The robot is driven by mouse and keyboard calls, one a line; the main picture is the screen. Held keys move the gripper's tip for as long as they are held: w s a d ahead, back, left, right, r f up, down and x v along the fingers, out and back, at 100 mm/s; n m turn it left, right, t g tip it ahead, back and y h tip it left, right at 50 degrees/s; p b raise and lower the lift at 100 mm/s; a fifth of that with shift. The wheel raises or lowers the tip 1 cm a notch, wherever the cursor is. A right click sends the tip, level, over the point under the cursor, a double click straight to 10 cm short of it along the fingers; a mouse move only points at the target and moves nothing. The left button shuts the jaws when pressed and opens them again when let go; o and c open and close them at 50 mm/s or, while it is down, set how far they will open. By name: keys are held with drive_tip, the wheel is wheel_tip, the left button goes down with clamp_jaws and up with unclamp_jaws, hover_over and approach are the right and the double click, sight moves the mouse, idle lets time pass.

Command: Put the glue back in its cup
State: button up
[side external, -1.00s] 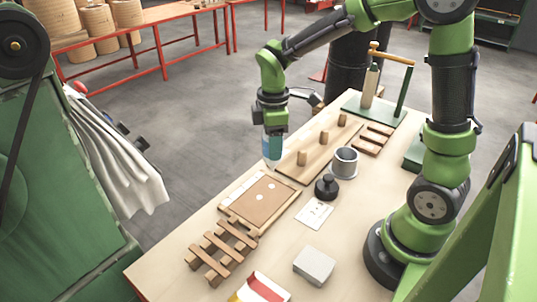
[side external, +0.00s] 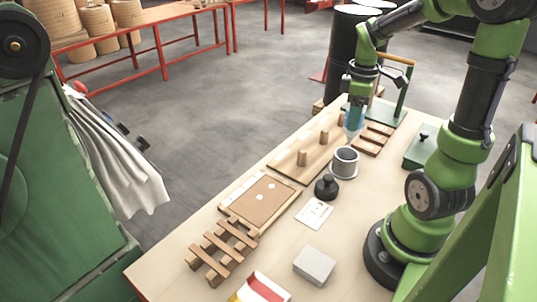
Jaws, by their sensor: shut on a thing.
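The bottle appears apart from the cup; the exact gap is hard to tell from this angle. My fingers partly hide the upper part of the bottle.
A black knobbed weight (side external: 326,187) stands close in front. A green stand (side external: 401,97) rises at the back. A cork board (side external: 262,200) lies further forward.

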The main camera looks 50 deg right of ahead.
sight(350, 139)
drive_tip(key=shift+f, duration=3.8)
drive_tip(key=o, duration=1.2)
wheel_tip(350, 139, up, 17)
drive_tip(key=shift+f, duration=0.1)
